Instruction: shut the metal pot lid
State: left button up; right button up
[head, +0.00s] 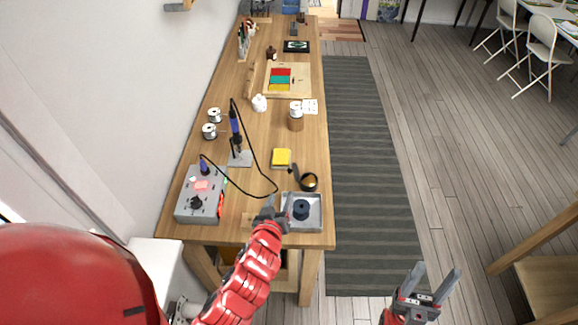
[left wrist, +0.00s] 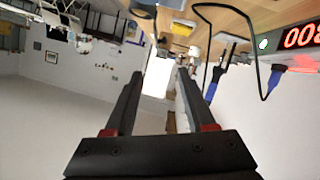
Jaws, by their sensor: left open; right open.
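A small dark round pot (head: 309,182) with a gold-coloured inside sits near the right edge of the workbench. A dark piece (head: 295,170) stands up at its upper left and may be its raised lid; I cannot tell for sure. My left gripper (head: 278,199) is open and empty, below and left of the pot, beside the metal tray's left edge. Its two open fingers also show in the left wrist view (left wrist: 157,82), with nothing between them. My right gripper (head: 436,276) is open and empty, off the bench over the floor at the right.
A shallow metal tray (head: 314,223) holds a dark round object (head: 301,208). A yellow sponge (head: 282,157) lies beyond the pot. A soldering iron stand (head: 240,157) and grey station (head: 187,205) are left, with a cable looping between them. The bench's right edge is close to the pot.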

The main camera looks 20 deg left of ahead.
pick_arm(q)
jog(key=b, duration=0.3)
send_near(290, 170)
jog(key=p+x, duration=0.3)
jog(key=x, duration=0.5)
jog(key=shift+w+a+r+p, duration=0.1)
jog(key=shift+w+p, duration=0.2)
jog(key=shift+p, duration=0.1)
jog(key=shift+x, duration=0.9)
jog(key=shift+s, duration=0.1)
jog(key=shift+c, duration=0.2)
grip_shut()
